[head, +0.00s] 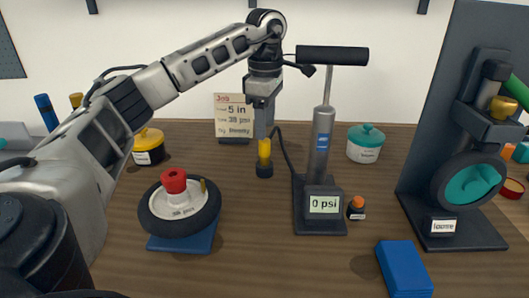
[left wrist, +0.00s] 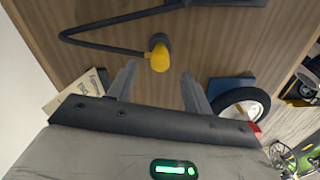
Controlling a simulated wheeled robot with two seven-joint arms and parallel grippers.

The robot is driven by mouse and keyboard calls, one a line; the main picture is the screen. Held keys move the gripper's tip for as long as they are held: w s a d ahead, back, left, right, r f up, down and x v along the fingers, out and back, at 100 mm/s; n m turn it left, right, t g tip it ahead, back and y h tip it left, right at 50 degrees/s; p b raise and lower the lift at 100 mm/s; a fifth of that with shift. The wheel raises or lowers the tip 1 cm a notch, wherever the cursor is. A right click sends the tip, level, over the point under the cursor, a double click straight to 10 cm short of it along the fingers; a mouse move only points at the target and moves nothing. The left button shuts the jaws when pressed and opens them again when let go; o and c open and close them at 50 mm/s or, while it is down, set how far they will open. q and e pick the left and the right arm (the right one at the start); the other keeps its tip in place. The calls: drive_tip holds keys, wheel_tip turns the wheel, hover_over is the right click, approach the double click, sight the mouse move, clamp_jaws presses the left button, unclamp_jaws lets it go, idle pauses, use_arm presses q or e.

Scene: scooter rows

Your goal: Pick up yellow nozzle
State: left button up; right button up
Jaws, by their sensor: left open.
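The yellow nozzle (head: 264,150) stands upright on a small black base on the table, near the middle of the head view. It also shows in the left wrist view (left wrist: 159,58), with a dark hose running from it. My left gripper (head: 263,130) points down right above the nozzle in the head view. In the left wrist view its two fingers (left wrist: 158,82) are spread apart, with the nozzle between and just beyond their tips. Whether the fingers touch it I cannot tell. My right gripper is not in view.
The pump (head: 320,150) with its 0 psi display stands just right of the nozzle. A wheel (head: 160,222) on a blue pad sits at front left. A job card (head: 228,112) stands behind. A blue block (head: 404,268) lies at front right.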

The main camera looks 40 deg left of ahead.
sight(265, 141)
use_arm(q)
drive_tip(key=shift+s+f, duration=0.1)
drive_tip(key=shift+f, duration=2.7)
clamp_jaws()
